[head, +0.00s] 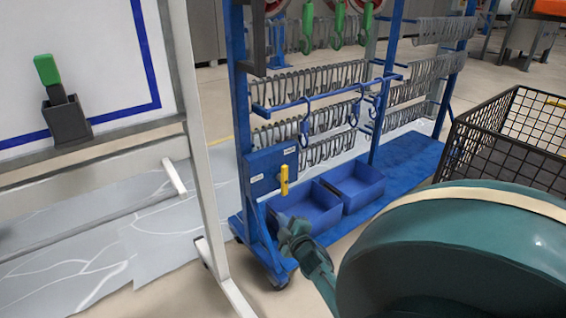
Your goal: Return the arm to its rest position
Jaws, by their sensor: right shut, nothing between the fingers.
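My right arm comes in from the lower right, its large teal link filling that corner. My right gripper (290,228) shows small beyond it, shut and empty, in front of the blue rack's lower left corner and the left blue bin. It looks apart from the rack, though the gap is hard to judge. My left gripper is not in view.
A blue wheeled rack (243,120) holds rows of metal hooks (310,82), two blue bins (356,184) and a yellow handle (284,180). A black wire basket (500,135) stands at right. A whiteboard (75,60) with a green-handled tool (47,69) stands left.

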